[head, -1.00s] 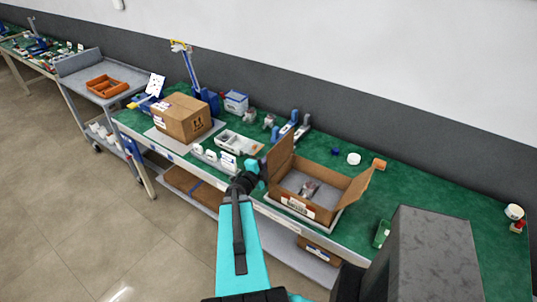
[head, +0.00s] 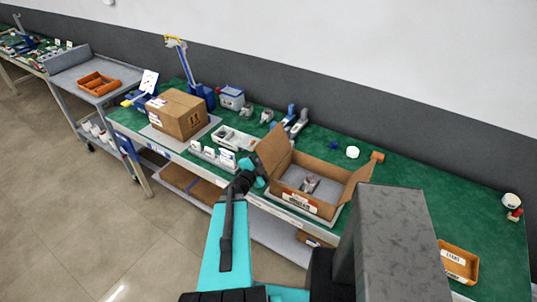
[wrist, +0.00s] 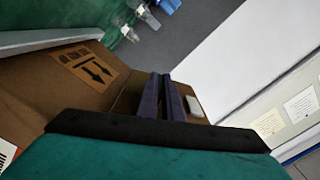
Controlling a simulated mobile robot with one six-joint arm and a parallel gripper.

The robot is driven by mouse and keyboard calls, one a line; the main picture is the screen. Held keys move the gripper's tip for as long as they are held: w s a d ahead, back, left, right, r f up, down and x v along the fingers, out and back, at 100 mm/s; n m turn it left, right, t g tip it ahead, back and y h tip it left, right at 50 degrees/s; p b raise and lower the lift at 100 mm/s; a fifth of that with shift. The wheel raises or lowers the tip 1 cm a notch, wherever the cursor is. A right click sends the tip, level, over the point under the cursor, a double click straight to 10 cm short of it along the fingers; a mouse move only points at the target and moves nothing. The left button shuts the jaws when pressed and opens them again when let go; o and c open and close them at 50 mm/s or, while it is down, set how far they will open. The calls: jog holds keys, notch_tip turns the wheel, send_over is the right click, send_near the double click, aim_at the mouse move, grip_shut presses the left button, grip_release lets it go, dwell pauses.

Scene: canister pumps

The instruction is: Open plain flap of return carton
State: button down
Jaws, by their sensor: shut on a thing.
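The open return carton (head: 301,203) is a brown box on the green bench, with a white label on its front. Its left flap (head: 270,149) stands up and leans outward to the left; its right flap (head: 362,177) leans out to the right. A small grey and reddish item (head: 310,184) lies inside. My gripper (head: 257,168) is at the left flap's outer edge. In the wrist view, the dark fingers (wrist: 165,98) are close together against brown cardboard, shut on the flap. Printed arrows show on a cardboard panel (wrist: 87,67) to their left. The grip itself is partly hidden.
A closed carton (head: 177,115) stands left on the bench. A white tray of bottles (head: 213,155) and a grey parts tray (head: 235,138) lie between. An orange START tray (head: 458,263) is at lower right. Green bench (head: 430,200) is clear right of the carton.

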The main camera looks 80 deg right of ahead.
jog(key=c, duration=1.9)
grip_release()
jog(key=shift+s, duration=0.1)
